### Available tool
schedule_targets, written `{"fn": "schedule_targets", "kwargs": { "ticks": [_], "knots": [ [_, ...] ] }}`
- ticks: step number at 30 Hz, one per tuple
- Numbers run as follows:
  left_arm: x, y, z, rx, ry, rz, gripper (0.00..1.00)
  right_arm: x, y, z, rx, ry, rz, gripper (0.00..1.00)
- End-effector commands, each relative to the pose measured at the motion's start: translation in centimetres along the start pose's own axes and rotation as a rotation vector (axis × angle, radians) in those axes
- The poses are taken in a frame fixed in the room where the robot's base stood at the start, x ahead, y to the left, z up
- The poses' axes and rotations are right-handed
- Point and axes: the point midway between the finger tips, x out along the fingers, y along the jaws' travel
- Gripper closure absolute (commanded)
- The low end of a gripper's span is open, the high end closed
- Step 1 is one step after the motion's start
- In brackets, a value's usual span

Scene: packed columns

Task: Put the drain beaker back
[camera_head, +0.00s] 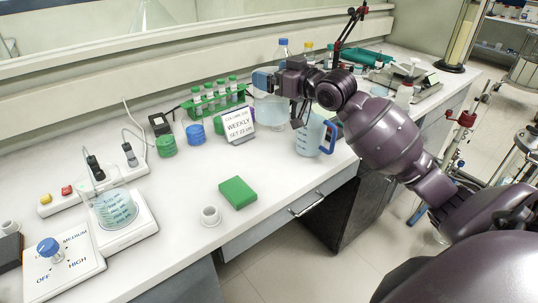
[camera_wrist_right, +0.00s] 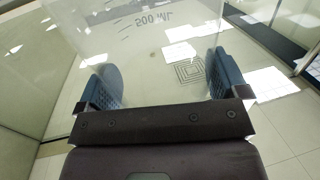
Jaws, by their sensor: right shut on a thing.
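My right gripper (camera_head: 280,90) is at the back middle of the bench, shut on a clear beaker (camera_head: 271,110), which I take to be the drain beaker. In the right wrist view, the blue finger pads (camera_wrist_right: 165,82) sit on either side of the clear beaker wall (camera_wrist_right: 150,45), which carries a "500 ML" mark. The gripper and arm partly hide the beaker; I cannot tell whether its base touches the bench. My left gripper is not in view.
A blue-handled jug (camera_head: 309,137) stands close in front of the held beaker. A sign (camera_head: 240,125) and a green tube rack (camera_head: 215,97) are to its left. Another beaker (camera_head: 113,207) stands on a white plate device at left. A green block (camera_head: 237,192) lies near the front edge.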

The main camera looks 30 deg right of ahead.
Motion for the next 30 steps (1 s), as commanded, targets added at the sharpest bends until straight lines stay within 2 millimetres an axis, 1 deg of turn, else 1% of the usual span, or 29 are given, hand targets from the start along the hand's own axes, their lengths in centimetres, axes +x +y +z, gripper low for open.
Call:
{"fn": "schedule_targets", "kwargs": {
  "ticks": [1,3,12,15,18,23,25,30],
  "knots": [
    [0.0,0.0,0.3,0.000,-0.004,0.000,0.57,0.1,0.0,1.3,0.004,-0.004,0.000,0.75],
    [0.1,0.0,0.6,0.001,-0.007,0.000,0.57,0.1,0.0,2.9,0.006,-0.005,0.000,0.75],
    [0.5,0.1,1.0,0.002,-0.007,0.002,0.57,0.4,0.0,9.4,0.004,-0.004,0.001,0.75],
    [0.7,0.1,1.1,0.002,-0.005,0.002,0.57,0.6,-0.1,11.2,0.003,-0.003,0.000,0.75],
    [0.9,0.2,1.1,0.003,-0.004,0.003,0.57,0.6,0.0,12.4,0.002,-0.002,0.000,0.75],
    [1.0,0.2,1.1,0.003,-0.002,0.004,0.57,0.6,-0.1,13.3,0.001,0.000,0.000,0.75],
    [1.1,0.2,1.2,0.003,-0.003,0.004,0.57,0.7,-0.1,14.0,0.000,-0.002,0.000,0.75],
    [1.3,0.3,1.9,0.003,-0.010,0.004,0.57,0.8,-0.1,16.8,0.002,-0.003,0.000,0.75]
  ]
}}
